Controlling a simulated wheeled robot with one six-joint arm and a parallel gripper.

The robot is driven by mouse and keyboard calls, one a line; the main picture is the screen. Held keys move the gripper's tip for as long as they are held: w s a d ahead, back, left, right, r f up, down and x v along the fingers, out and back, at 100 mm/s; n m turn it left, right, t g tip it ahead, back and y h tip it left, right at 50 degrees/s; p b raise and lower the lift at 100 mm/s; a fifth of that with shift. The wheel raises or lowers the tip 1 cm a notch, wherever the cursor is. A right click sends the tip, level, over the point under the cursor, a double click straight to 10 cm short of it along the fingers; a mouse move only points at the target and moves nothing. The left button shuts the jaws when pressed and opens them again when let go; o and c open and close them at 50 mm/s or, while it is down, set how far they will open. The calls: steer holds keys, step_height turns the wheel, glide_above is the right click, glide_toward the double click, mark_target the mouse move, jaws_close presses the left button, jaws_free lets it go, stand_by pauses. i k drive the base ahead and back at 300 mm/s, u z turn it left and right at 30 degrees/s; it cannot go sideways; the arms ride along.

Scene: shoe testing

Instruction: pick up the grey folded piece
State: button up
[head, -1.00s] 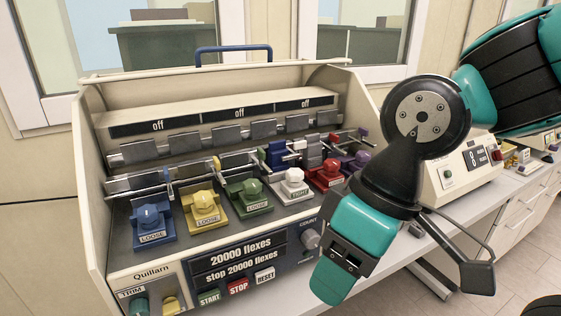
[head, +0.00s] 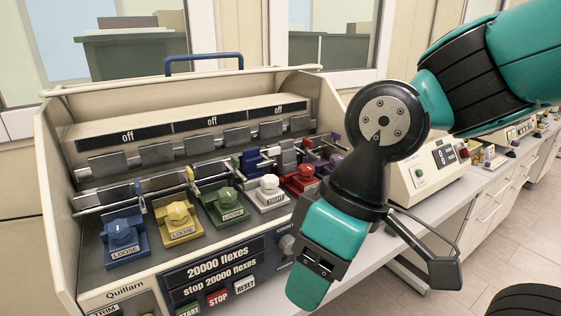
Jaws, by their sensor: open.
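A grey piece (head: 286,158), which looks like the grey folded piece, sits upright at a station of the flexing machine, between a blue piece (head: 251,161) and a red and purple one. Its lower part is partly hidden by the bars and knobs, and I cannot make out its fold. My gripper (head: 378,283) hangs in front of the machine's right end, to the right of and nearer than the grey piece. Its jaws are open, apart, and nothing shows between them.
The cream flexing machine (head: 60,215) has side walls, a blue top handle (head: 204,62) and several coloured clamp knobs, including a white one (head: 268,188). Its three labels read "off". A cream box with a display (head: 412,185) stands behind my arm. Open floor lies at right.

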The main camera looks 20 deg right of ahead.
mark_target(286, 162)
steer(key=u, duration=0.05)
steer(key=k, duration=0.4)
steer(key=u, duration=0.4)
steer(key=i, duration=0.85)
steer(key=z, duration=0.8)
steer(key=i, duration=0.5)
steer(key=z, duration=0.5)
